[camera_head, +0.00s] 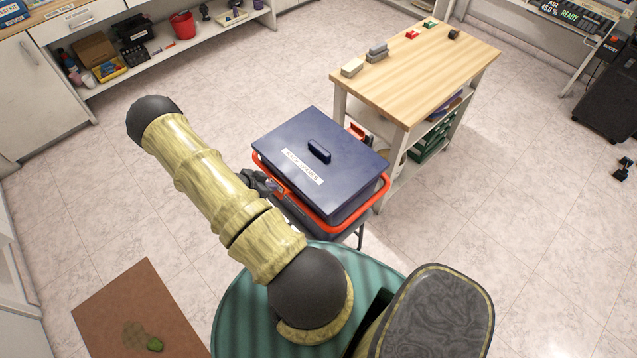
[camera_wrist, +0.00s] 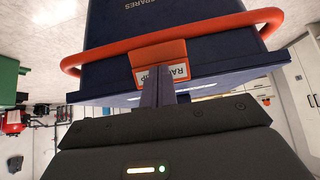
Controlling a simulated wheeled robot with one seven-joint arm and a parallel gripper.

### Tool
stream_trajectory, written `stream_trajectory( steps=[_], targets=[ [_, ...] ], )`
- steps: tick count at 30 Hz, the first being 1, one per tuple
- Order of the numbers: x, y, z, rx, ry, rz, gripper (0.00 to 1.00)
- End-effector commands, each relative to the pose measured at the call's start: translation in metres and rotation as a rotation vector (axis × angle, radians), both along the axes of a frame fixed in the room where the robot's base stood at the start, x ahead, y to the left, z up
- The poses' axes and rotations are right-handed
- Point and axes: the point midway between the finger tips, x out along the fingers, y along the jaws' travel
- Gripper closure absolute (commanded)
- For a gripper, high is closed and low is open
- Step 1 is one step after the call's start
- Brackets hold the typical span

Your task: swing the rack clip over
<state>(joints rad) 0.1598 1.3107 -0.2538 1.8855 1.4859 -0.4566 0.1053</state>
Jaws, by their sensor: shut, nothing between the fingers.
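The rack clip is an orange-red bar (camera_head: 322,217) around the near side of a dark blue lidded box (camera_head: 290,133). In the wrist view the bar (camera_wrist: 214,25) runs across the box side and carries an orange tab (camera_wrist: 160,53). The tab has a white label (camera_wrist: 180,72), partly covered by my fingers; "RA" and "IP" can be read. My gripper (camera_wrist: 157,72) is shut and empty, its fingertips in front of the tab; I cannot tell whether they touch it. In the head view my gripper (camera_head: 262,182) is at the box's left side, mostly hidden by my arm.
A wooden-topped workbench (camera_head: 420,75) stands close behind the box on the right. An orange-red part (camera_head: 357,131) shows between them. A brown mat (camera_head: 138,310) lies on the floor at lower left. Floor to the left of the box is clear.

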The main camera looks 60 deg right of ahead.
Motion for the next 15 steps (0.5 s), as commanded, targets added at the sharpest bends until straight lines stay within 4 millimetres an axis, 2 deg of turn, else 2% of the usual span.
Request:
stream_trajectory(
  steps=[15],
  targets=[
    [-0.0041,-0.0111,0.0069,0.000,0.002,-0.002,1.00]
  ],
)
